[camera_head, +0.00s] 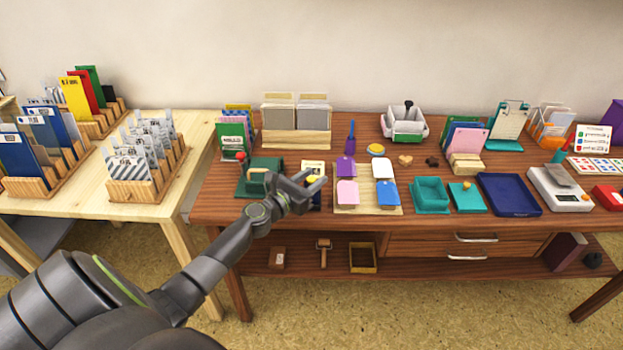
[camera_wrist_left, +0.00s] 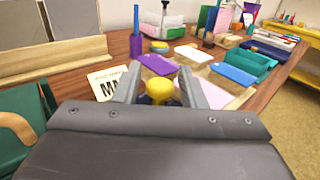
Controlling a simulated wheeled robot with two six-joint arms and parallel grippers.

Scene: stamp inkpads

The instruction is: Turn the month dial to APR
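The month dial has a yellow knob (camera_wrist_left: 160,91), which also shows in the head view (camera_head: 312,181), partly hidden by my gripper. A pale card (camera_wrist_left: 107,84) beside it shows large letters starting "MA"; the rest is hidden behind a finger. The card also shows in the head view (camera_head: 312,166). My left gripper (camera_head: 314,183) is open, with its two fingers (camera_wrist_left: 162,86) on either side of the yellow knob. Gaps seem to show between the knob and the fingers. My right gripper is not in view.
A green press-like thing (camera_head: 259,178) stands left of the gripper. A wooden rack with grey cards (camera_head: 296,138) is behind. Pink, purple, white and blue tags lie on a board (camera_head: 368,209) to the right. The table's front edge is close below.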

